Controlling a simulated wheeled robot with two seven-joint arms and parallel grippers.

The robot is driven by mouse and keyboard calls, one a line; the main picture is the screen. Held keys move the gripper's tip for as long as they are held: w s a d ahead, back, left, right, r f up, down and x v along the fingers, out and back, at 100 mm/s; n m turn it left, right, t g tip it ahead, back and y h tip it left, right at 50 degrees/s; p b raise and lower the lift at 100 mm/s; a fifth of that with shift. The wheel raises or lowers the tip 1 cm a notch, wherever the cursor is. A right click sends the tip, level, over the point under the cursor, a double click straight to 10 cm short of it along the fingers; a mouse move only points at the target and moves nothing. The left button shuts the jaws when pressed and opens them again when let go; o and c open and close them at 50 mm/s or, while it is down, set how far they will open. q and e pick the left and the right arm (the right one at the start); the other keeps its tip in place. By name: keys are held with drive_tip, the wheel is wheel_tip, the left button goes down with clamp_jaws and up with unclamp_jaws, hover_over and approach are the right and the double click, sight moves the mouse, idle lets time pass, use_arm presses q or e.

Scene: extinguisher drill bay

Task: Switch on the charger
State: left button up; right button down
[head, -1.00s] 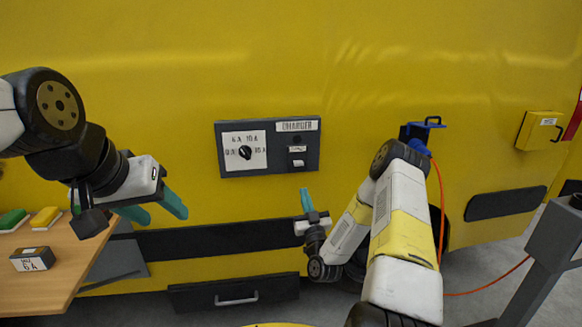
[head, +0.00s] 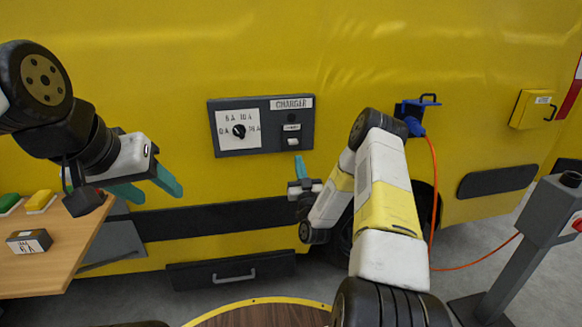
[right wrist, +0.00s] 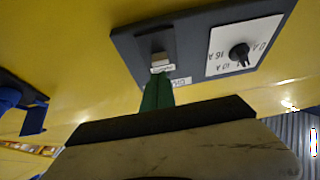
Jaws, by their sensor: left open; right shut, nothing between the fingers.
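The charger panel (head: 262,151) is a dark plate on the yellow vehicle side, with a CHARGER label (head: 291,103). Its left half has a black dial (head: 239,131) on a white scale marked in amps. Its right half has a small switch (head: 292,141) under a small label and a dark round spot. My right gripper (head: 299,163) is shut and empty, just below the switch. In the right wrist view the panel (right wrist: 190,40) is upside down, and the teal fingertips (right wrist: 158,90) point at the switch, contact unclear. My left gripper (head: 152,186) is open and empty, left of the panel.
A wooden bench (head: 55,262) at left holds a card block (head: 29,241) and green and yellow blocks. A blue connector (head: 415,112) with an orange cable hangs right of the panel. A drawer handle (head: 234,276) is below. A grey post (head: 525,245) stands at right.

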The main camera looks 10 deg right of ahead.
sight(293, 138)
drive_tip(key=x, duration=0.8)
drive_tip(key=shift+w, duration=0.2)
drive_tip(key=shift+r, duration=0.1)
drive_tip(key=shift+w+r+g, duration=0.15)
drive_tip(key=shift+g, duration=0.15)
